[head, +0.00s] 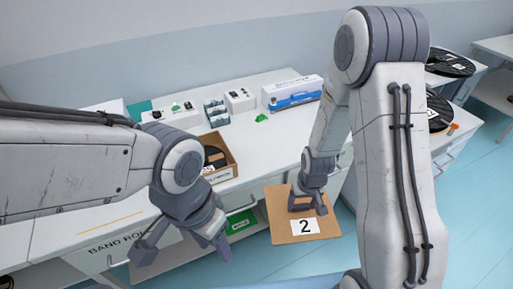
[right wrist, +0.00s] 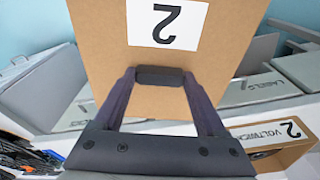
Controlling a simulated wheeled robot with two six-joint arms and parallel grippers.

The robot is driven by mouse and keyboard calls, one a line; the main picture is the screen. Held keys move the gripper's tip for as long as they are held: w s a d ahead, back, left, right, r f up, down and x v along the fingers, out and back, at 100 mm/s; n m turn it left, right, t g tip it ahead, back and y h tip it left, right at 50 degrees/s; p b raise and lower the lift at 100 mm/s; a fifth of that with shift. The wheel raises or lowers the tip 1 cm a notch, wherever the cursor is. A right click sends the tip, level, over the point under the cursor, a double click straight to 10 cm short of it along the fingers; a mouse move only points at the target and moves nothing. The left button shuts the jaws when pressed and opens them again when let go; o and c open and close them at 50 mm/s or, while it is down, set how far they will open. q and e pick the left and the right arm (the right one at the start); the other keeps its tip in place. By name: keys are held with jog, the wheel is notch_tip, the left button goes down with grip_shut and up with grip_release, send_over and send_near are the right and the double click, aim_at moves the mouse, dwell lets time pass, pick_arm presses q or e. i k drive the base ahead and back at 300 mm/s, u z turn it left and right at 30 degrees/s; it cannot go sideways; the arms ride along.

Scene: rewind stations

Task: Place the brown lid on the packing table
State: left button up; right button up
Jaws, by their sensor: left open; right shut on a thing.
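The brown lid (head: 290,234), a flat cardboard square with a white label reading 2, is in the air in front of the white table's (head: 272,136) drawers. My right gripper (head: 307,203) is shut on the lid near its upper edge. In the right wrist view the lid (right wrist: 95,40) fills the top middle, between the fingers of the gripper (right wrist: 158,78). My left gripper (head: 182,248) is open and empty, left of the lid and in front of the table. I cannot tell from a label which table is the packing table.
An open brown box (head: 230,171) holding a dark reel stands near the table's front edge; its side (right wrist: 268,158) shows in the right wrist view. A blue-and-white carton (head: 292,93) and small devices stand at the back. Black reels (head: 449,64) lie on the right.

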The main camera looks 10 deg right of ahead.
aim_at(261, 146)
jog(key=z, duration=0.35)
jog(key=i, duration=1.05)
jog(key=u, duration=0.65)
